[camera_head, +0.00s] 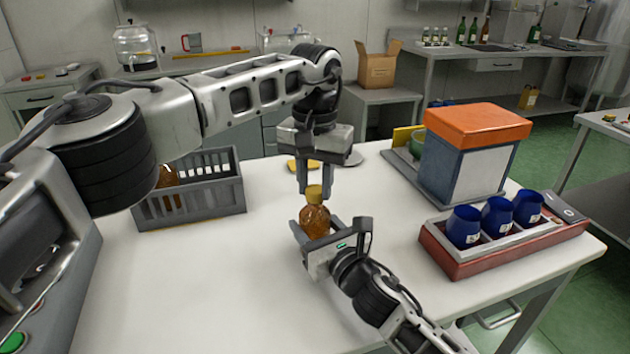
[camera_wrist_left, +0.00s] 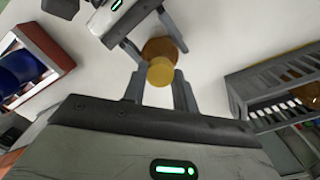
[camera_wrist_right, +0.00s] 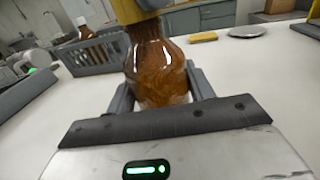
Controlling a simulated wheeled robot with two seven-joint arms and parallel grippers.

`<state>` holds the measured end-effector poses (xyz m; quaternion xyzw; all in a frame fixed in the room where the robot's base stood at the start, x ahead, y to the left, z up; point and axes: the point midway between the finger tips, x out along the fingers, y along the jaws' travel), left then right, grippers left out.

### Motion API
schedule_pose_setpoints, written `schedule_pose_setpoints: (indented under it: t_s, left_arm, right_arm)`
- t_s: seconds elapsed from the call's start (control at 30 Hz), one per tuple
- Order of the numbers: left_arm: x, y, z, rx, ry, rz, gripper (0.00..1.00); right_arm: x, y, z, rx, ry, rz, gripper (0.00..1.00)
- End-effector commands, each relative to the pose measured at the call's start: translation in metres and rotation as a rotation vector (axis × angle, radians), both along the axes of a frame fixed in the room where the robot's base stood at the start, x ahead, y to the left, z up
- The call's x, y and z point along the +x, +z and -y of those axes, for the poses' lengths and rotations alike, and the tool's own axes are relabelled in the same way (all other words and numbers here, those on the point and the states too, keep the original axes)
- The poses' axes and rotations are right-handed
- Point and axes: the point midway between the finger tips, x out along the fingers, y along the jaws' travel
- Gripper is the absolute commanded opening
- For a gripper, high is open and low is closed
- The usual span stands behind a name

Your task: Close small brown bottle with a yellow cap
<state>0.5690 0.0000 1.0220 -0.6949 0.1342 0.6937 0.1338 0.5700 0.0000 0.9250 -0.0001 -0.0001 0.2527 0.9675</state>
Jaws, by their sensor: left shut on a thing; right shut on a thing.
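The small brown bottle (camera_head: 314,222) stands upright at the middle of the white table, with the yellow cap (camera_head: 314,193) at its top. My right gripper (camera_head: 322,232) is shut around the bottle's body from the front right; the right wrist view shows the bottle (camera_wrist_right: 157,72) between its fingers. My left gripper (camera_head: 316,185) points straight down and is shut on the yellow cap, which also shows in the left wrist view (camera_wrist_left: 160,72) over the bottle. Whether the cap is seated fully on the neck cannot be told.
A grey crate (camera_head: 205,208) with brown bottles stands at the left. A red tray (camera_head: 470,262) with blue cups and an orange-topped box (camera_head: 474,125) stand at the right. A yellow item (camera_head: 303,165) and a grey disc (camera_head: 353,158) lie behind. The front left table is clear.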

Motion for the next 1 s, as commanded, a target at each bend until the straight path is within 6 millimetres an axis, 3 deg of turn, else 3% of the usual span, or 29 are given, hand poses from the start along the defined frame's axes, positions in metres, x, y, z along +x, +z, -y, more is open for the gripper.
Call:
schedule_pose_setpoints:
  t_s: [0.1,0.13,0.2,0.53,0.83,1.0]
  left_arm:
    - [0.000,0.000,0.000,-0.001,0.001,-0.001,0.07]
    - [0.000,0.000,0.000,-0.001,0.001,-0.001,0.36]
    - [0.000,0.000,0.000,-0.001,0.002,-0.001,0.50]
    - [0.000,0.004,0.000,0.000,0.003,0.001,0.50]
    - [0.000,0.039,0.000,-0.001,0.004,0.002,0.50]
    - [0.000,0.045,0.000,0.000,0.003,0.000,0.50]
  right_arm:
    - [0.000,-0.002,0.000,-0.001,-0.001,-0.003,0.00]
    - [0.000,-0.002,0.000,-0.001,-0.001,-0.004,0.00]
    - [0.000,-0.002,0.000,-0.001,-0.001,-0.004,0.00]
    - [0.000,-0.002,0.000,-0.001,-0.001,-0.003,0.00]
    - [0.000,-0.002,0.000,-0.001,-0.001,-0.003,0.00]
    - [0.000,-0.002,0.000,-0.001,-0.001,-0.003,0.00]
